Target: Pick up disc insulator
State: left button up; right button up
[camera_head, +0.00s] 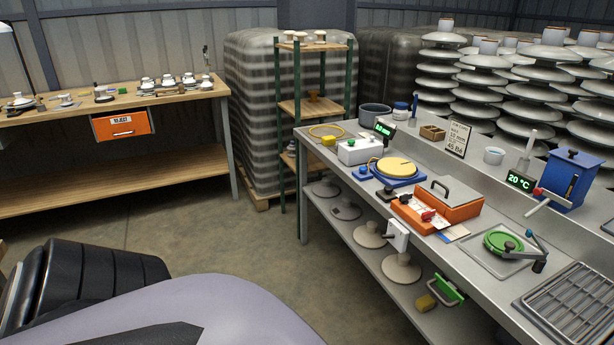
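Several disc insulators are in view; I cannot tell which one the task means. Grey-beige discs with short stems sit on the lower shelf of the metal bench, including a front one (401,272) and one behind it (369,238). Smaller white insulators (168,81) stand in a row on the wooden workbench at the left, with another disc (20,103) at its left end. A few pale insulators (319,38) sit on top of the wooden rack. Neither gripper shows; only dark and lavender parts of my own body fill the lower left.
The metal bench (468,250) carries a blue-and-yellow turntable (395,168), an orange device (440,208), a green round fixture (503,243) and a blue crank box (570,178). Tall insulator stacks (486,80) stand behind it. Floor between benches is clear.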

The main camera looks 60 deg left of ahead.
aim_at(345, 210)
jog(key=u, duration=1.65)
